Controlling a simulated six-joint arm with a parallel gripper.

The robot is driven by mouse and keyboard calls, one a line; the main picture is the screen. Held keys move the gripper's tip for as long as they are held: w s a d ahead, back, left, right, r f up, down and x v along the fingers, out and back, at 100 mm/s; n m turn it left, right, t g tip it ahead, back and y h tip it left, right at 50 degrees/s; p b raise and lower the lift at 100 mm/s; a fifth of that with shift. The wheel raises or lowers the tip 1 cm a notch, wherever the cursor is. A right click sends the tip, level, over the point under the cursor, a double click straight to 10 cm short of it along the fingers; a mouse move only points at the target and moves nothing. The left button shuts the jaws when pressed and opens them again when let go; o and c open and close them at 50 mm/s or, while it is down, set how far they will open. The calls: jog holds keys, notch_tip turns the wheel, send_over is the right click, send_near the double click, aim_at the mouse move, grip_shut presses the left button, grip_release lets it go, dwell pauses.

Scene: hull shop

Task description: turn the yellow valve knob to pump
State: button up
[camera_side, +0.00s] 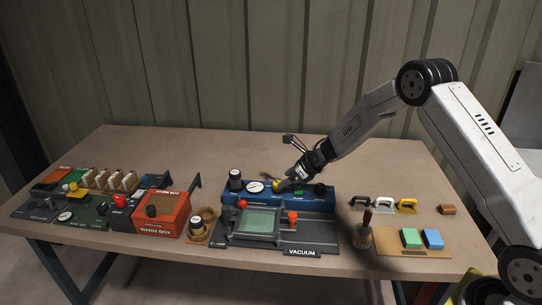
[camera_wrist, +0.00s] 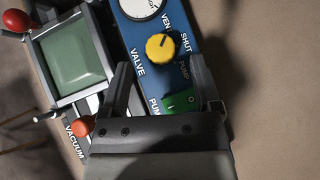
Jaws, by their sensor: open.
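The yellow valve knob (camera_wrist: 160,46) sits on the blue panel (camera_wrist: 130,42), with VENT, SHUT and PUMP labels around its right side. A small dark mark shows on the knob towards its upper right; I cannot tell exactly which label it points to. In the side view the yellow knob (camera_side: 277,185) is partly hidden beside my gripper. My gripper (camera_wrist: 162,80) is open and empty, its two fingers apart below the knob in the wrist view. It does not hold the knob. In the side view my gripper (camera_side: 288,181) is low over the blue panel.
A green switch (camera_wrist: 182,102) lies between the fingers' bases. A round white gauge (camera_wrist: 142,4) is beside the knob. The vacuum frame with its green pad (camera_wrist: 72,55) and orange knob (camera_wrist: 82,126) stands left. Bare table (camera_wrist: 275,90) lies right.

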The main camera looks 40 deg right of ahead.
aim_at(277, 182)
jog(key=shift+x, duration=2.25)
grip_shut()
jog(key=shift+w+r+m+t+h, duration=0.1)
jog(key=shift+m+t+h, duration=0.2)
jog(key=shift+m+h, duration=0.7)
jog(key=shift+r+m+t+h, duration=0.1)
jog(key=shift+m+t+h, duration=0.2)
jog(key=shift+m+h, duration=0.7)
jog(key=shift+m+y, duration=0.3)
grip_release()
jog(key=shift+f, duration=0.15)
jog(key=shift+v, duration=4)
